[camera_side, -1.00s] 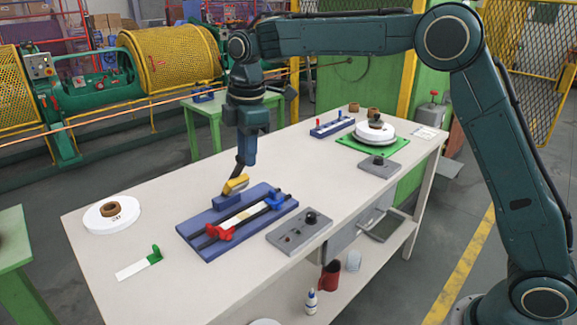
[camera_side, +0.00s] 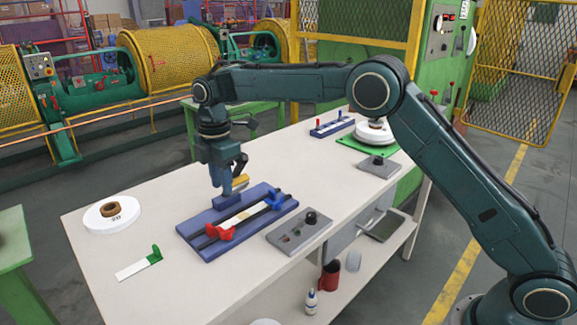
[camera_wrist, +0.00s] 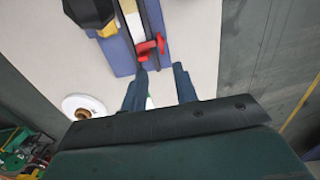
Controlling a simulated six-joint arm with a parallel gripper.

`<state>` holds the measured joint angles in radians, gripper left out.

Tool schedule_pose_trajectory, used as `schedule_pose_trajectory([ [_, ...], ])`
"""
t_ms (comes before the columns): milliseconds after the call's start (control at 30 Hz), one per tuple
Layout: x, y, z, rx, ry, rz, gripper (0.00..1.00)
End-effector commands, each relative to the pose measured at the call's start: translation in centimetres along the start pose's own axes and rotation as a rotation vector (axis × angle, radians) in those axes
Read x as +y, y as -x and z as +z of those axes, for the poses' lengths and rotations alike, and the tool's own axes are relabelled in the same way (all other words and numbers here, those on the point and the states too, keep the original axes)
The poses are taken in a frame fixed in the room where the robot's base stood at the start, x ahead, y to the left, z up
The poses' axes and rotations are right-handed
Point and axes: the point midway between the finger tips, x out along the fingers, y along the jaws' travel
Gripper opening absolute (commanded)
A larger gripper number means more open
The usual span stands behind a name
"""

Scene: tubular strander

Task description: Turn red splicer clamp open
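The red splicer clamp (camera_side: 220,231) sits at the near left end of the dark rail on the blue splicer board (camera_side: 207,250). In the wrist view the red clamp (camera_wrist: 150,47) shows a little beyond my fingertips, its handle close to the left one. My gripper (camera_side: 229,190) is above the rear left part of the board, beside the yellow part (camera_side: 240,182). The wrist view shows my gripper (camera_wrist: 160,70) with its fingers apart and nothing between them. A blue clamp (camera_side: 275,200) sits at the rail's other end. The gripper's exact height is hard to tell.
A white spool (camera_side: 98,222) stands at the table's left. A white strip with a green end (camera_side: 154,255) lies in front. A grey control box (camera_side: 300,234) is right of the board. The front left of the white table is mostly clear.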

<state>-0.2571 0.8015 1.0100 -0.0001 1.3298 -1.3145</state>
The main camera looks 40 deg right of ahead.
Motion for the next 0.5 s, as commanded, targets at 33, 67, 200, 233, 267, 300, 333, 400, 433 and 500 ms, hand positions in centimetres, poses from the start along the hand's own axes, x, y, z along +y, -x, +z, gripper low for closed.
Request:
schedule_pose_trajectory([
  [33, 0.0, -0.5, 0.0, -0.001, 0.0, -0.002, 0.29],
  [67, 0.0, -0.8, 0.0, -0.001, 0.0, -0.002, 0.29],
  [200, -0.1, -2.5, 0.0, -0.001, -0.001, -0.004, 0.29],
  [233, -0.1, -2.9, 0.0, -0.001, -0.001, -0.004, 0.29],
  [267, -0.1, -3.4, 0.0, -0.001, -0.001, -0.003, 0.29],
  [300, -0.1, -3.9, 0.0, -0.001, -0.001, -0.004, 0.29],
  [333, -0.1, -4.4, 0.0, -0.001, -0.001, -0.004, 0.29],
  [400, -0.1, -5.5, 0.0, -0.001, -0.001, -0.003, 0.29],
  [433, -0.1, -6.0, 0.0, -0.001, -0.001, -0.003, 0.29],
  [500, -0.1, -7.1, 0.1, -0.001, -0.001, -0.003, 0.29],
])
